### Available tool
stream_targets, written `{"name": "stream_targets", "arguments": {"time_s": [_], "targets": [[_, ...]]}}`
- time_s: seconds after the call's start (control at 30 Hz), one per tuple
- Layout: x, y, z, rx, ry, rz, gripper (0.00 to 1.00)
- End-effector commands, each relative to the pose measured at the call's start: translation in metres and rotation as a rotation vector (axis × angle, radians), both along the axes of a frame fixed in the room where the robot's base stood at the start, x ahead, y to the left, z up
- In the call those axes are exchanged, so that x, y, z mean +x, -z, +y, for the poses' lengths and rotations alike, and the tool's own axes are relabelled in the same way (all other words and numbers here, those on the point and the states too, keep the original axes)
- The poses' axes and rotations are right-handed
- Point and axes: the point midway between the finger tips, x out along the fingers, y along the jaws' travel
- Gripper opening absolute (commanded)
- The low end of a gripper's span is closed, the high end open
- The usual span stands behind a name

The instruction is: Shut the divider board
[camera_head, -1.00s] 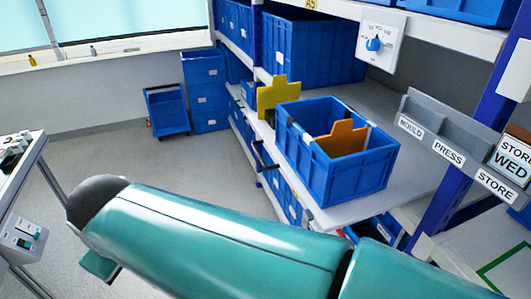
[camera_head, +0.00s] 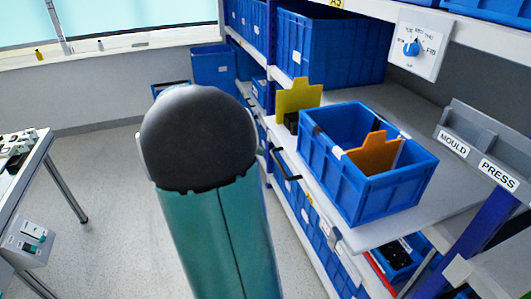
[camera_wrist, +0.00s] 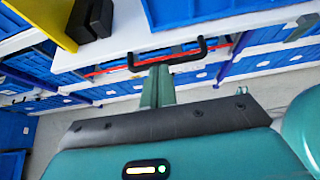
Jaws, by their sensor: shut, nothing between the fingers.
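An orange board (camera_head: 374,155) stands upright inside an open blue crate (camera_head: 372,203) on the shelf. A yellow board (camera_head: 297,95) stands left of the crate near the shelf's front edge, with a black block at its foot; in the wrist view the yellow board (camera_wrist: 40,22) and black block (camera_wrist: 91,18) are at top left. I cannot tell which board is the divider. My gripper (camera_wrist: 158,72) shows in the wrist view, shut and empty, just below a black handle (camera_wrist: 166,60) on the shelf front. I cannot tell whether they touch. In the head view my arm hides the gripper.
A white dial panel (camera_head: 418,43) with a blue knob is above the crate. A grey rack (camera_head: 480,140) labelled MOULD and PRESS is at right. Blue bins (camera_head: 330,48) fill the shelves. A white table (camera_head: 25,150) stands at left, with open floor between.

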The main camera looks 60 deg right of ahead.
Motion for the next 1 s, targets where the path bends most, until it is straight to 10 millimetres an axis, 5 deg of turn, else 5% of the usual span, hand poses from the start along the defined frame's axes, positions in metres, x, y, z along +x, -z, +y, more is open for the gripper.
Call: {"name": "stream_targets", "arguments": {"time_s": [0.53, 1.0], "targets": [[-0.05, 0.044, -0.052, 0.002, 0.001, -0.004, 0.0], [-0.054, 0.048, -0.058, 0.0, -0.001, -0.006, 0.0]]}}
